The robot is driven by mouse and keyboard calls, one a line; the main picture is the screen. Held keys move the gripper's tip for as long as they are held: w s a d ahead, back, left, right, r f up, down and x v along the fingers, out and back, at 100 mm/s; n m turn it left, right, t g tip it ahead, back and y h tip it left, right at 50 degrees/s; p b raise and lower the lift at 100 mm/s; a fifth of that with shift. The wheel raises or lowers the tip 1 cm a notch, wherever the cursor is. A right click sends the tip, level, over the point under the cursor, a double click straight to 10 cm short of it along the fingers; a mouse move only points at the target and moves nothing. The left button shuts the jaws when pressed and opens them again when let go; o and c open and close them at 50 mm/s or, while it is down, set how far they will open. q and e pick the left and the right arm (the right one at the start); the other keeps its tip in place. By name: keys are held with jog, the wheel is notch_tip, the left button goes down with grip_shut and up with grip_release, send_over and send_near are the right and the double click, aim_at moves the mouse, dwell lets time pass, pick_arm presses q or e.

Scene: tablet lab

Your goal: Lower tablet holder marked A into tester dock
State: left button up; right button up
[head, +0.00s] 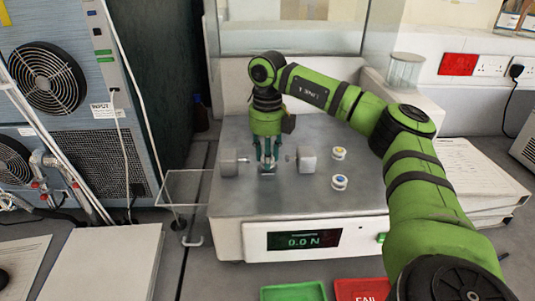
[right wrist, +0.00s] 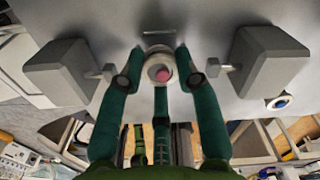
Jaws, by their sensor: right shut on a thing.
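My right gripper (head: 268,163) points down over the middle of the tester (head: 240,198), between its two grey jaws (head: 229,162) (head: 307,160). In the right wrist view its green fingers (right wrist: 160,80) are shut on a small white round holder (right wrist: 158,64) with a pink-red tablet in it. A small metal dock piece (right wrist: 158,38) shows just beyond the holder; I cannot tell whether they touch. No letter on the held holder is readable. Two other white holders stand on the tester to the right, one with a yellow centre (head: 338,153), one with a blue centre (head: 339,182). My left gripper is out of view.
The tester's display (head: 304,240) reads 0.0 N. A green tray (head: 293,291) and a red FAIL tray (head: 362,289) lie in front. A clear stand (head: 185,186) is at the left, and a glass beaker (head: 404,70) stands behind my right arm.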

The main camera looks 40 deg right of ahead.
dwell(0.4)
jog(key=shift+f, duration=0.55)
dwell(1.4)
jog(key=o, duration=1)
notch_tip(320, 180, up, 12)
jog(key=shift+s+f, duration=0.1)
jog(key=shift+f, duration=0.05)
dwell(0.5)
